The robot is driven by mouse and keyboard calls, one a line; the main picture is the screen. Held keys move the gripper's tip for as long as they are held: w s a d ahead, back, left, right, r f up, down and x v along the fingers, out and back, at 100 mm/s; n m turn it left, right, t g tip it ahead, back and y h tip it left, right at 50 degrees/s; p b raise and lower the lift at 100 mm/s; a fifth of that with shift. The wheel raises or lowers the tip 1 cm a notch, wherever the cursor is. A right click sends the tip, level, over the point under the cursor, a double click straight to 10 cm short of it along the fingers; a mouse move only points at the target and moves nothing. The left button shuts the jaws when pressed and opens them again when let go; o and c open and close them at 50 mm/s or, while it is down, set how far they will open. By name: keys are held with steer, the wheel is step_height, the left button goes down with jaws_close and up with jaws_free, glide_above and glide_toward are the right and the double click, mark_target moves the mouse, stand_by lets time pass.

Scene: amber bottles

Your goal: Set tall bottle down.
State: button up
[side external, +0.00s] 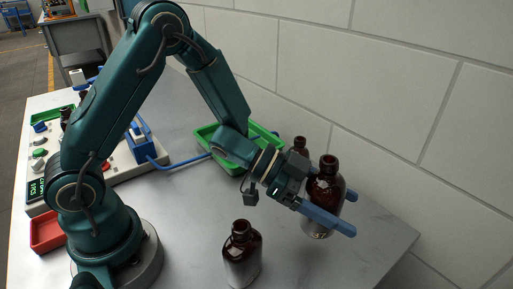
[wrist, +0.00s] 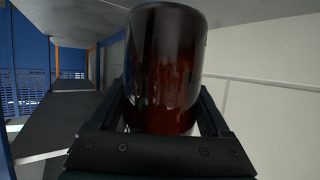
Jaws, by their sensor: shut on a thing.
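My gripper (side external: 340,211) is shut on an amber bottle (side external: 324,184) with a dark neck and a pale label near its base. The blue fingers lie on either side of its body. The bottle looks close to upright near the right edge of the table; whether its base touches the table I cannot tell. In the wrist view the bottle (wrist: 163,65) fills the middle as a glossy dark red-brown shape between the fingers, and hides their tips.
A second amber bottle (side external: 242,252) stands at the table's front. Another (side external: 300,146) stands behind my gripper, partly hidden. A green tray (side external: 206,133) lies at the back, and a control panel (side external: 121,158) with a blue cable is at left. A wall borders the table (side external: 190,205).

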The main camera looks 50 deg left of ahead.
steer(key=shift+d+f, duration=0.2)
steer(key=shift+f, duration=0.6)
steer(key=shift+d+f, duration=0.2)
steer(key=shift+f, duration=0.55)
steer(key=shift+d+f, duration=0.2)
steer(key=shift+f, duration=0.6)
steer(key=shift+f, duration=0.15)
steer(key=o, duration=1.4)
